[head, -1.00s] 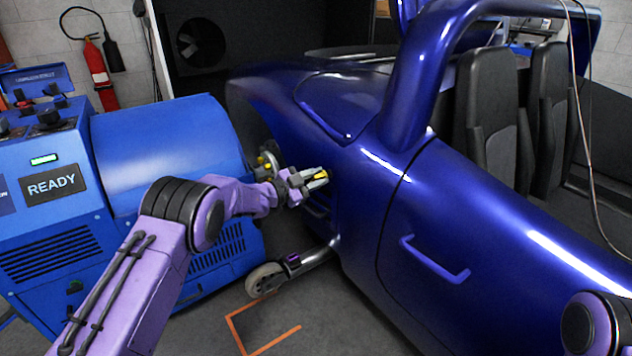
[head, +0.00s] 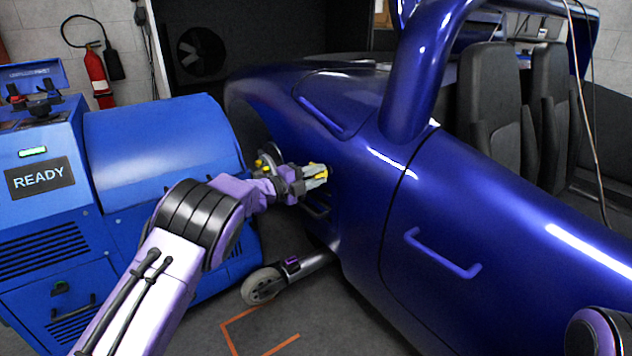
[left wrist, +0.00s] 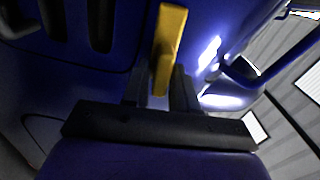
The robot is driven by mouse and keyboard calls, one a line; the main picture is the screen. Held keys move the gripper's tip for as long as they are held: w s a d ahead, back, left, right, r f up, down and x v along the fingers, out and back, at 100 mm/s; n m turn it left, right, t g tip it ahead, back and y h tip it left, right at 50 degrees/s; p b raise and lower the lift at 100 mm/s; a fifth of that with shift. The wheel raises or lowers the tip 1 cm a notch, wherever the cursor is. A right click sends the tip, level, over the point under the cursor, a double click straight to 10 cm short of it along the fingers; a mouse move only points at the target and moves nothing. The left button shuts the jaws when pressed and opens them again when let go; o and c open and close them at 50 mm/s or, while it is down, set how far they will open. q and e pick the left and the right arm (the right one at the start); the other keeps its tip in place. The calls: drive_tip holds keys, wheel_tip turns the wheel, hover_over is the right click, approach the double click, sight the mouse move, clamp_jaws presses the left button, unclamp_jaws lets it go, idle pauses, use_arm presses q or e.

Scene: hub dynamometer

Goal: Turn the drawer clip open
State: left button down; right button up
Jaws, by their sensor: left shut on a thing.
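My left gripper (head: 316,171) is at the dark blue side of the car, near its front. It is shut on a yellow piece, which I take to be the drawer clip (left wrist: 169,45). In the left wrist view the clip is a narrow yellow bar, nearly upright in the picture and leaning slightly right at its top. Its lower end lies between the dark fingers (left wrist: 168,92). In the head view the fingers cover most of it, so its exact angle is hard to tell. My right gripper does not show.
The blue dynamometer (head: 165,145) with its READY panel (head: 40,177) stands left of the car (head: 375,190). A small caster wheel (head: 262,286) stands on the floor below my gripper. A blue handle (head: 442,254) sticks out from the car's side to the right.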

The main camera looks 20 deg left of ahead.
use_arm(q)
drive_tip(key=shift+f+m+b, duration=0.1)
drive_tip(key=shift+m+b, duration=0.25)
drive_tip(key=shift+m, duration=0.25)
drive_tip(key=c, duration=1.1)
unclamp_jaws()
drive_tip(key=p+v, duration=0.2)
drive_tip(key=v, duration=0.8)
drive_tip(key=shift+s+a, duration=0.2)
drive_tip(key=shift+a, duration=0.05)
